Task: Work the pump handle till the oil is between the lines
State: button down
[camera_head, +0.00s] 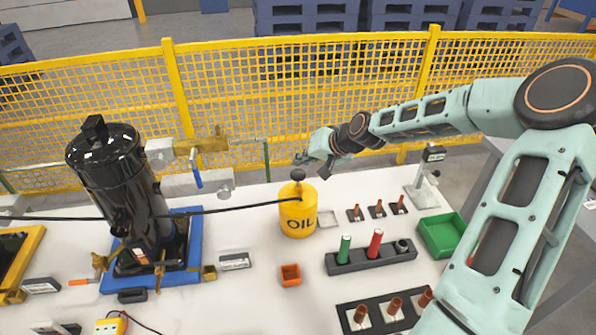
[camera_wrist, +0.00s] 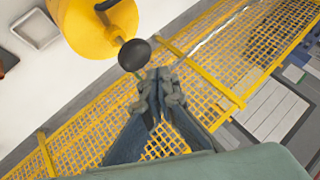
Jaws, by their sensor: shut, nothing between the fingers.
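The yellow oil can (camera_head: 298,216), marked OIL, stands upright on the white table. Its pump handle ends in a black knob (camera_head: 298,174) above the can; the knob also shows in the wrist view (camera_wrist: 134,54). My gripper (camera_head: 303,161) is shut and empty, just above and beside the knob. In the wrist view my fingertips (camera_wrist: 160,82) are close to the knob; I cannot tell whether they touch it. The black compressor (camera_head: 118,185) stands at left on a blue base. A black hose runs from the can to it. The oil level and its lines are too small to read.
A yellow mesh fence (camera_head: 300,104) runs behind the table.

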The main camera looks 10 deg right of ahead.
aim_at(299, 174)
jog(key=shift+r+p, duration=1.15)
jog(key=shift+r, duration=0.8)
jog(key=shift+a, duration=0.1)
